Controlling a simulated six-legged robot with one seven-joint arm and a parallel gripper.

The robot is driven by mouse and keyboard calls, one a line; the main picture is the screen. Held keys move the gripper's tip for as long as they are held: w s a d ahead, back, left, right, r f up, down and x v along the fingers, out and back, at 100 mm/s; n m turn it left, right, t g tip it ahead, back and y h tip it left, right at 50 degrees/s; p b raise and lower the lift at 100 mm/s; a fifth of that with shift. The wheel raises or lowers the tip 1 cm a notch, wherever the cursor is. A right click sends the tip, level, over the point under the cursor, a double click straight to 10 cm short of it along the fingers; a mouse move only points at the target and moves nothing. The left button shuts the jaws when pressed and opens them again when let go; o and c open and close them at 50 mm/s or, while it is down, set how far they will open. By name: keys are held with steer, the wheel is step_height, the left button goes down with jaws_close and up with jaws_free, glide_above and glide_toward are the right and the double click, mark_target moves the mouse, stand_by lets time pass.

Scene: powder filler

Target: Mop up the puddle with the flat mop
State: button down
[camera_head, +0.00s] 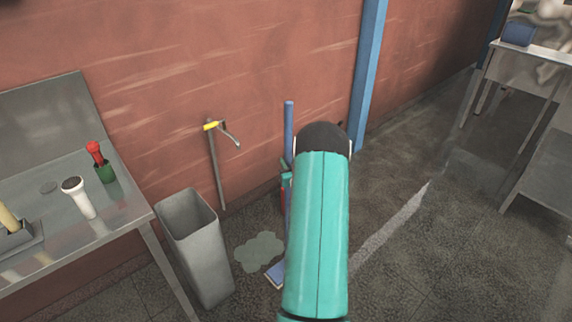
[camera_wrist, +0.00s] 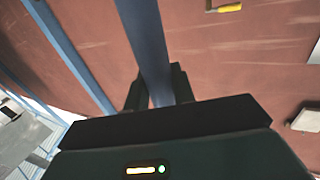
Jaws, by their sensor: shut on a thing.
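The flat mop's blue handle (camera_head: 288,128) stands upright in front of the brick wall. Its flat head (camera_head: 275,275) rests on the floor, partly hidden behind my arm. A pale grey-green puddle (camera_head: 258,251) lies just left of the mop head, at its edge; I cannot tell whether they touch. My gripper (camera_wrist: 158,90) is shut on the handle (camera_wrist: 146,40), with a finger on either side of it in the wrist view. In the head view my arm hides most of the gripper.
A grey bin (camera_head: 205,245) stands just left of the puddle. A pipe with a yellow-handled tap (camera_head: 211,126) is on the wall behind. A metal bench (camera_head: 125,212) with several items is at left. A blue post (camera_head: 368,70) stands behind; open floor lies at right.

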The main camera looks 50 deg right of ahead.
mark_target(289, 190)
steer(key=shift+f, duration=6.4)
steer(key=shift+w, duration=0.15)
